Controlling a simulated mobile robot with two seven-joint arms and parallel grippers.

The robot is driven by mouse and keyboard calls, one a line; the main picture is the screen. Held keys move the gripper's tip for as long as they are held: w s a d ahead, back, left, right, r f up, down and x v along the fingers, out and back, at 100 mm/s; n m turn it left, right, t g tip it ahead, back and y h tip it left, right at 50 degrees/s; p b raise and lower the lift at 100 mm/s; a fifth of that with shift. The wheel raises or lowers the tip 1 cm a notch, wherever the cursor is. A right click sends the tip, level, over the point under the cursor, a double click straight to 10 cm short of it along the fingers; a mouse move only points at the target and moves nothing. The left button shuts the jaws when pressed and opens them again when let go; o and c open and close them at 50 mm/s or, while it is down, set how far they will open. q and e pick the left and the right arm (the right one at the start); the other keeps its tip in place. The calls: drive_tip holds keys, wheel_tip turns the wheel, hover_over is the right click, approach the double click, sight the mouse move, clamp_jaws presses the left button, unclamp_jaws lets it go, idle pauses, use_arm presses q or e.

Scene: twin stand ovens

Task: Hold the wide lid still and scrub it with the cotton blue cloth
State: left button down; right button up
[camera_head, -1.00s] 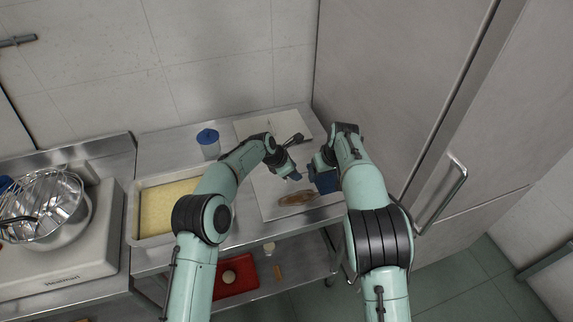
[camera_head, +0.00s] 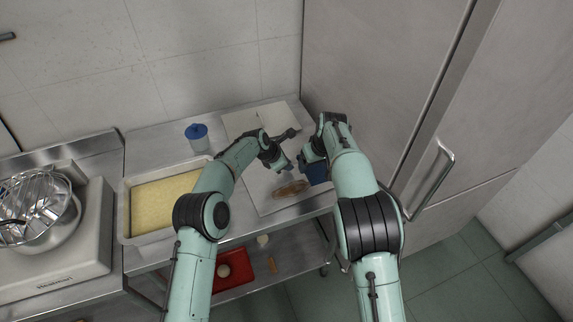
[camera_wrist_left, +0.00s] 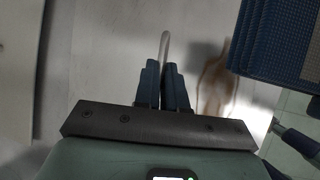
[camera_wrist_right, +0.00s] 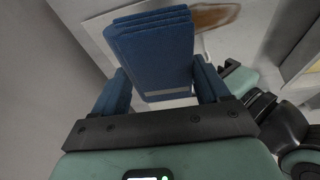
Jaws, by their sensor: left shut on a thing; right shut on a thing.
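My right gripper (camera_wrist_right: 160,88) is shut on the folded blue cloth (camera_wrist_right: 155,50), with a finger on each side. The cloth also shows in the head view (camera_head: 317,173), below the right gripper, and in the left wrist view (camera_wrist_left: 275,38), to the right of the strip. A gap shows there between the strip and the cloth.
A tray with yellow contents (camera_head: 128,213) and a blue-lidded jar (camera_head: 196,138) stand to the left. A tall cabinet (camera_head: 380,75) closes the right side. A red tray (camera_head: 232,272) sits below.

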idle(0.3)
drive_tip(key=shift+s+a, duration=0.15)
drive_tip(key=shift+a, duration=0.35)
drive_tip(key=shift+s+a, duration=0.15)
drive_tip(key=shift+a, duration=0.35)
use_arm(q)
drive_tip(key=c, duration=1.6)
unclamp_jaws()
use_arm(e)
drive_tip(key=shift+a, duration=0.2)
use_arm(q)
drive_tip(key=o, duration=0.5)
drive_tip(key=v, duration=1.2)
use_arm(e)
drive_tip(key=shift+s, duration=0.1)
